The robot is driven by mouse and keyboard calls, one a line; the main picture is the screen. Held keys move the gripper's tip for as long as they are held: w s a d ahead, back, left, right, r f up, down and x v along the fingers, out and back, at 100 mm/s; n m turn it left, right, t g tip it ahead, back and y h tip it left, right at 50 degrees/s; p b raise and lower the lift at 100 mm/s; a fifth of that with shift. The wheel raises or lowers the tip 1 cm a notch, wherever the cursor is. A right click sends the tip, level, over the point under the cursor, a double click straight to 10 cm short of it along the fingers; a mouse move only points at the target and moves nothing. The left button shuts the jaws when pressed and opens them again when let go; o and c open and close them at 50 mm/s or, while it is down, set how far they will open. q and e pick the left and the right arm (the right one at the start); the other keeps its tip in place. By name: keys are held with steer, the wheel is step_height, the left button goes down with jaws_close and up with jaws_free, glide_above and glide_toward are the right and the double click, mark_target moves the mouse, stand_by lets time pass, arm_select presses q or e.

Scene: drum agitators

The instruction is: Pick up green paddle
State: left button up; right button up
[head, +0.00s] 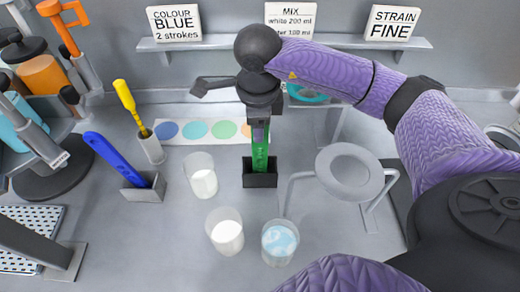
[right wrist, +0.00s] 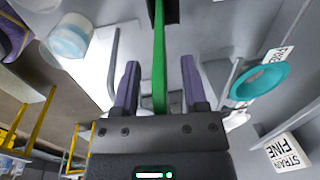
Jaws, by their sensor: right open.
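The green paddle (head: 260,155) stands upright in a small black holder (head: 260,180) in the middle of the bench in the head view. My right gripper (head: 258,127) is above it, pointing down over its upper end. In the right wrist view the green paddle (right wrist: 160,50) runs between the two spread fingers of my right gripper (right wrist: 161,80), with a gap on both sides. The paddle's upper end is partly hidden by the gripper in the head view. My left gripper is not in view.
A blue paddle (head: 115,160) and a yellow tool (head: 127,100) stand in holders to the left. Several cups, among them one with pale blue content (head: 280,243), stand near the holder. A grey ring stand (head: 350,172) is close on the right. A sign shelf (head: 225,42) runs behind.

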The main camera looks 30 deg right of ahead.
steer(key=c, duration=0.7)
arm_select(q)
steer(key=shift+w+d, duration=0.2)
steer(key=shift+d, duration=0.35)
arm_select(e)
jaws_close()
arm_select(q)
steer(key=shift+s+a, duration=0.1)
arm_select(e)
steer(key=shift+r, duration=0.1)
